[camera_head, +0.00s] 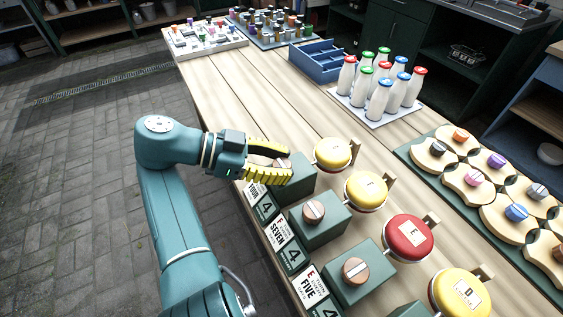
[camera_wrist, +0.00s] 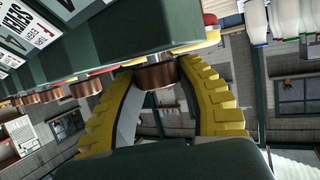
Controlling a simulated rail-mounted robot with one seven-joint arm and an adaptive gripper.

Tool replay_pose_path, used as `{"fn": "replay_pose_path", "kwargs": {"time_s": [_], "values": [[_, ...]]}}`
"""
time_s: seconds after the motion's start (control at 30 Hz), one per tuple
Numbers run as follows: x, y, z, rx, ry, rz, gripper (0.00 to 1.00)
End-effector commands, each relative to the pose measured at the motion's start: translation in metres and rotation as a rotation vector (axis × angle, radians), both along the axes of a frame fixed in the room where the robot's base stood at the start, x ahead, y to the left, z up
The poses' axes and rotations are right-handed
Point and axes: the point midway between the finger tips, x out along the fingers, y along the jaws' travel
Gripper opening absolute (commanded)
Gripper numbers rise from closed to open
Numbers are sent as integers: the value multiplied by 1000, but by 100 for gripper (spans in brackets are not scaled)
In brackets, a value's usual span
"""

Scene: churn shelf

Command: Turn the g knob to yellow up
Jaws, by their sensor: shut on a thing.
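The yellow g disc (camera_head: 332,152) stands beside the farthest green block (camera_head: 301,176) of the near row; its letter is too small to read. My gripper (camera_head: 284,164) is at the front of that block, its yellow ribbed fingers on either side of the wooden g knob (camera_head: 281,160). In the wrist view, the knob (camera_wrist: 155,77) sits between the fingertips of my gripper (camera_wrist: 156,70), against the block. My gripper is shut on it. The fingers hide part of the knob, so its marking cannot be read.
Nearer me are more knob blocks with a yellow disc (camera_head: 366,188), a red disc (camera_head: 410,237) and another yellow disc (camera_head: 460,292). Number cards (camera_head: 281,234) line the table's left edge. White bottles (camera_head: 388,92), a blue tray (camera_head: 318,62) and a board of coloured knobs (camera_head: 430,160) stand beyond.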

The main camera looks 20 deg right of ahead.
Motion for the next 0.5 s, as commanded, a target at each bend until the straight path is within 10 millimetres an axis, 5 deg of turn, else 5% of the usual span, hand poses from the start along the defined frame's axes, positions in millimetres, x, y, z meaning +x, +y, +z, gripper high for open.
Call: {"fn": "replay_pose_path", "kwargs": {"time_s": [0.03, 0.07, 0.2, 0.5], "values": [[0, 0, -5, 5, 8, 3, 1], [0, 0, -5, 5, 8, 3, 39], [0, 0, -4, 3, 6, 2, 66], [0, 0, -1, 2, 2, 2, 67]]}}
